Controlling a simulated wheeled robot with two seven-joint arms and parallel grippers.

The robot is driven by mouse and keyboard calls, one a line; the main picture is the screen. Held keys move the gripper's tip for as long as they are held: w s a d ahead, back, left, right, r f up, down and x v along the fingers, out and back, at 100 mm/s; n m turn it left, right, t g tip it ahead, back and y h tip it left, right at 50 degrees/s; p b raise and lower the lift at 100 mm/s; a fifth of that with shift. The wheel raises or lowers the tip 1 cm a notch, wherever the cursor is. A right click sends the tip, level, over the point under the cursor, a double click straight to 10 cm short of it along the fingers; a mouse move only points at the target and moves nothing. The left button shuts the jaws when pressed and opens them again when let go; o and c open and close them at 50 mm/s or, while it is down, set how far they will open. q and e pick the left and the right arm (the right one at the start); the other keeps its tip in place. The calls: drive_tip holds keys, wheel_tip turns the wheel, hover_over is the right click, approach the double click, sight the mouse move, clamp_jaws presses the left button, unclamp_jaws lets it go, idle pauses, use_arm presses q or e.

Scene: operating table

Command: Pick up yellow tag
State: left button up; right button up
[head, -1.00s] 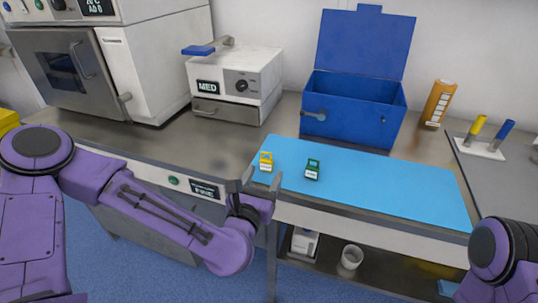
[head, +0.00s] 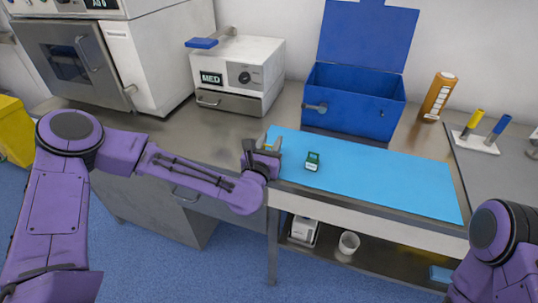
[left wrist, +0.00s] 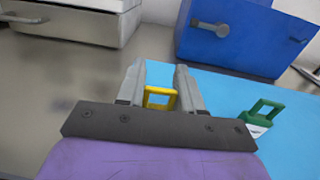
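The yellow tag (left wrist: 160,98) stands on the blue mat (left wrist: 224,90), and its looped top shows between the two fingers of my left gripper (left wrist: 160,85) in the left wrist view. The fingers are apart, one on each side of the tag, with gaps visible. In the head view my left gripper (head: 262,150) is at the mat's left end and hides most of the yellow tag (head: 268,147). A green tag (head: 312,161) stands on the mat to the right, and it also shows in the left wrist view (left wrist: 262,117). My right gripper is out of view.
An open blue box (head: 350,108) stands behind the mat. A white MED unit (head: 236,75) is at the back left. An orange bottle (head: 437,97) and a holder with yellow and blue sticks (head: 478,142) are at the right. The mat's right part is clear.

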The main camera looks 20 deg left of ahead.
use_arm(q)
drive_tip(key=shift+c, duration=0.9)
drive_tip(key=shift+r, duration=0.25)
wheel_tip(320, 180, up, 2)
drive_tip(key=shift+r+b, duration=0.2)
drive_tip(key=shift+b, duration=0.55)
drive_tip(key=s+a+r+b, duration=0.7)
drive_tip(key=s+r+b, duration=0.2)
drive_tip(key=s+r, duration=0.1)
drive_tip(key=shift+s+a, duration=0.4)
drive_tip(key=shift+s, duration=0.4)
